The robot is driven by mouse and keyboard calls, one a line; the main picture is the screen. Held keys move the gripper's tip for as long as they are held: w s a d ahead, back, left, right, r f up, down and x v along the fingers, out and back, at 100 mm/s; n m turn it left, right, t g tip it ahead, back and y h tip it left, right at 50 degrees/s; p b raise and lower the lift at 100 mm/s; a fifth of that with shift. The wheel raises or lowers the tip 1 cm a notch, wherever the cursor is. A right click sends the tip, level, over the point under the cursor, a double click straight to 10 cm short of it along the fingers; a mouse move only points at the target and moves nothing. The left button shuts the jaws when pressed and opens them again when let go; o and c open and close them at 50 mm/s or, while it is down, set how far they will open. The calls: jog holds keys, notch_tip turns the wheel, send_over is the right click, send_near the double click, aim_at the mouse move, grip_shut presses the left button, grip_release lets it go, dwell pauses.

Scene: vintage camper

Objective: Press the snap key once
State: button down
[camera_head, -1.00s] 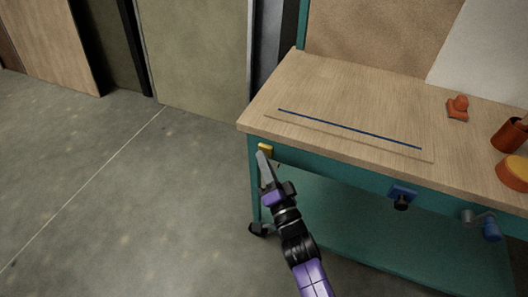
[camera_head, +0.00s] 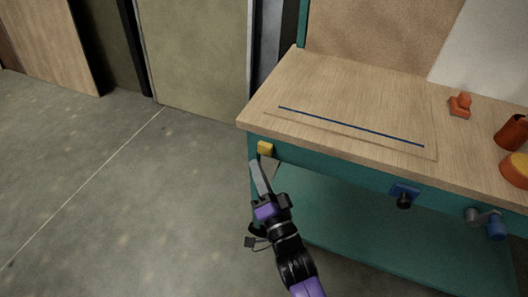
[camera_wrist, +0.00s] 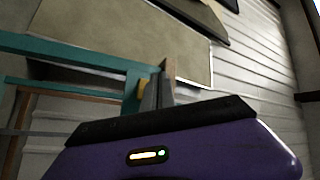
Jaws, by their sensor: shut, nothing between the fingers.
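A small yellow key (camera_head: 265,148), which I take to be the snap key, sits on the teal front edge of the workbench near its left corner. Its face looks plain, and I cannot tell whether it is pressed in. My gripper (camera_head: 257,166) is shut and empty, just below and slightly left of the key, with a small gap between them in the head view. In the wrist view the yellow key (camera_wrist: 142,88) shows partly behind the fingers of my gripper (camera_wrist: 160,85).
The wooden bench top (camera_head: 330,90) holds a thin blue strip (camera_head: 350,126), an orange item (camera_head: 460,105) and an orange-brown cup (camera_head: 511,133). A blue block with a black knob (camera_head: 403,197) and a crank (camera_head: 485,220) are on the bench front. The floor at left is clear.

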jog(key=shift+s+a+b, duration=0.2)
jog(key=shift+s+a, duration=0.05)
jog(key=shift+s, duration=0.4)
jog(key=shift+s+a+b, duration=0.15)
jog(key=shift+s+a, duration=0.1)
jog(key=shift+s, duration=0.35)
jog(key=s+d+r+n+g+h, duration=0.1)
jog(key=s+d+n+h, duration=0.15)
jog(key=s+d, duration=0.75)
jog(key=s+d+r+n+g+h, duration=0.1)
jog(key=s+d+n+g+h, duration=0.35)
jog(key=s, duration=1.05)
jog(key=s+d+r+t+h, duration=0.1)
jog(key=s+d+t, duration=0.1)
jog(key=s+d, duration=0.9)
notch_tip(320, 180, up, 14)
jog(key=s+p, duration=0.1)
jog(key=p, duration=1.3)
jog(key=shift+s+a+p, duration=0.35)
jog(key=shift+s+p, duration=0.05)
